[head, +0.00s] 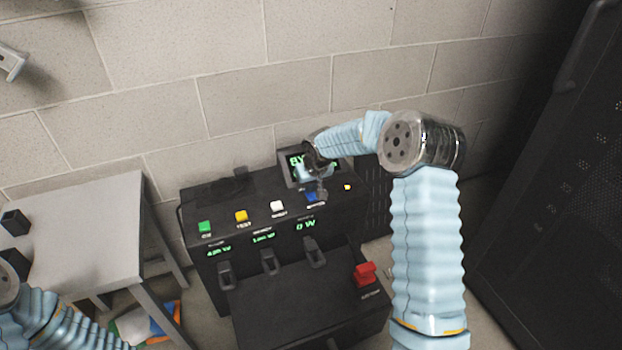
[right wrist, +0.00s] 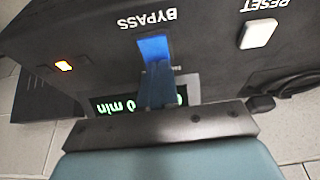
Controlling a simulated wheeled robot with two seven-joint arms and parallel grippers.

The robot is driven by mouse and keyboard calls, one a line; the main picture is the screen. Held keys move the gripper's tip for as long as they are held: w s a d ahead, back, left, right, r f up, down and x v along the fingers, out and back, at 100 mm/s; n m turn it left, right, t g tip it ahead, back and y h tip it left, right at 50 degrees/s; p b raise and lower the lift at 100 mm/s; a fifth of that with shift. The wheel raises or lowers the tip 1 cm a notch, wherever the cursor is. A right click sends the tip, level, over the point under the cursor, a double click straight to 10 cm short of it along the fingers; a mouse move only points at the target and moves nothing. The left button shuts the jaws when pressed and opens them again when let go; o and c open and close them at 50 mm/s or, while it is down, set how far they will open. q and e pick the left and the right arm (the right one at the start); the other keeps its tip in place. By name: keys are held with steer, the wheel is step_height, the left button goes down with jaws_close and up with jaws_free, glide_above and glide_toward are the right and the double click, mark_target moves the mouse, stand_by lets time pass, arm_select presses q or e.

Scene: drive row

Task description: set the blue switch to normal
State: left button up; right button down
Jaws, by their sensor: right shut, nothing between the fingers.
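The blue switch (head: 311,197) sits on the top panel of a black console (head: 200,190), at the right of a row of coloured switches. In the right wrist view the blue switch (right wrist: 154,48) shows below the upside-down label BYPASS. My right gripper (head: 321,192) is shut and empty, right at the blue switch. In the right wrist view its fingertips (right wrist: 157,72) overlap the switch's near end; I cannot tell whether they touch it. The switch's tilt is not clear. A small screen (head: 295,160) with green letters is partly hidden by my gripper. My left gripper is out of view.
Green (head: 204,228), yellow (head: 241,216) and white (head: 278,207) switches line the console. Black levers (head: 268,262) and a red switch (head: 365,273) are in front. An orange lamp (right wrist: 63,66) glows beside the blue switch. A grey table (head: 85,225) stands left, a dark cabinet right.

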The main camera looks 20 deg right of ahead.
stand_by(0.3)
steer(key=shift+p, duration=0.45)
steer(key=shift+w+f+g, duration=0.15)
steer(key=shift+f+g, duration=0.1)
steer(key=shift+g, duration=0.25)
steer(key=shift+f, duration=0.15)
steer(key=shift+s+f, duration=0.1)
steer(key=shift+s, duration=0.1)
steer(key=shift+s+f+b, duration=0.1)
steer(key=shift+s+b, duration=0.3)
steer(key=shift+s, duration=0.4)
